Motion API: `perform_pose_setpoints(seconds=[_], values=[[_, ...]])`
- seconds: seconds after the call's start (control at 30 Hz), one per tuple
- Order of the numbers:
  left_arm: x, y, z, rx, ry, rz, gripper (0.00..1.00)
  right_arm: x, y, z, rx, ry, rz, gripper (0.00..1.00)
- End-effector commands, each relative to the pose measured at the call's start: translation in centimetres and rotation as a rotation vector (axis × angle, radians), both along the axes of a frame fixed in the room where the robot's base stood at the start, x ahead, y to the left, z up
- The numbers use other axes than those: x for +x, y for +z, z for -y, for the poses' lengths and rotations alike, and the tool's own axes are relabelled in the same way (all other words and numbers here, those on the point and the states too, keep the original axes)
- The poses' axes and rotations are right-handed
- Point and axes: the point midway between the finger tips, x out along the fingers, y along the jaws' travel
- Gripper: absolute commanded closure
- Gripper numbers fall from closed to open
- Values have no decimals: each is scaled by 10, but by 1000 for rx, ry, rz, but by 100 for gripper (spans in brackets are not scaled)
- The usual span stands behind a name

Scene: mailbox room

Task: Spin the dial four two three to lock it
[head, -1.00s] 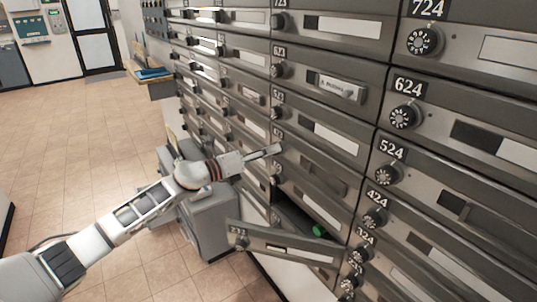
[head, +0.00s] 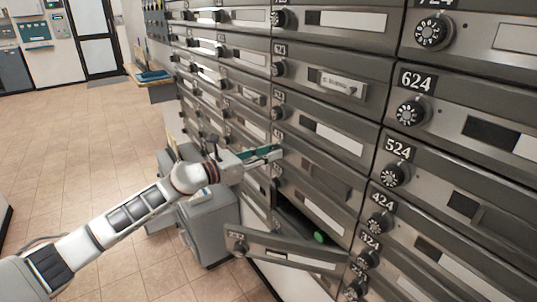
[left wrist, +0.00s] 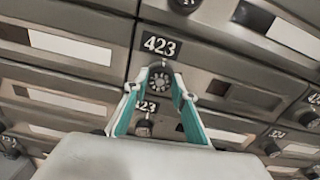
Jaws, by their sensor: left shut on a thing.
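The box labelled 423 shows in the left wrist view, with its round numbered dial (left wrist: 159,83) in the middle and its black number plate (left wrist: 161,44) above. Its door looks closed. My left gripper (left wrist: 160,92) has its two teal-lined fingers on either side of this dial and is shut on it. In the head view my left gripper (head: 278,153) reaches the front of the boxes from the left, and its fingertips hide most of that dial. My right gripper is in neither view.
A lower box door (head: 290,249) hangs open below my left arm, with a green thing (head: 319,237) inside the opening. A grey bin (head: 210,232) stands on the floor behind my arm. Dials of neighbouring boxes, such as 524 (head: 396,175), stick out at the right.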

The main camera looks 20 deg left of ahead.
Motion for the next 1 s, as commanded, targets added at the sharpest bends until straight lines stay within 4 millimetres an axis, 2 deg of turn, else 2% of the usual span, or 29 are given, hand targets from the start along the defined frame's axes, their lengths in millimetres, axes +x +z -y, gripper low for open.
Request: perform_pose_setpoints(seconds=[0.37,0.4,0.47,0.83,1.0], values=[[0,0,1,2,-1,2,96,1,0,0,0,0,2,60],[0,0,1,2,-1,2,69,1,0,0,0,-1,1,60],[0,0,0,2,-1,2,57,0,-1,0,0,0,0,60],[-2,0,-1,3,0,1,57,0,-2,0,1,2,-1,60],[-15,-2,-13,4,2,1,57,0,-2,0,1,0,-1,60]])
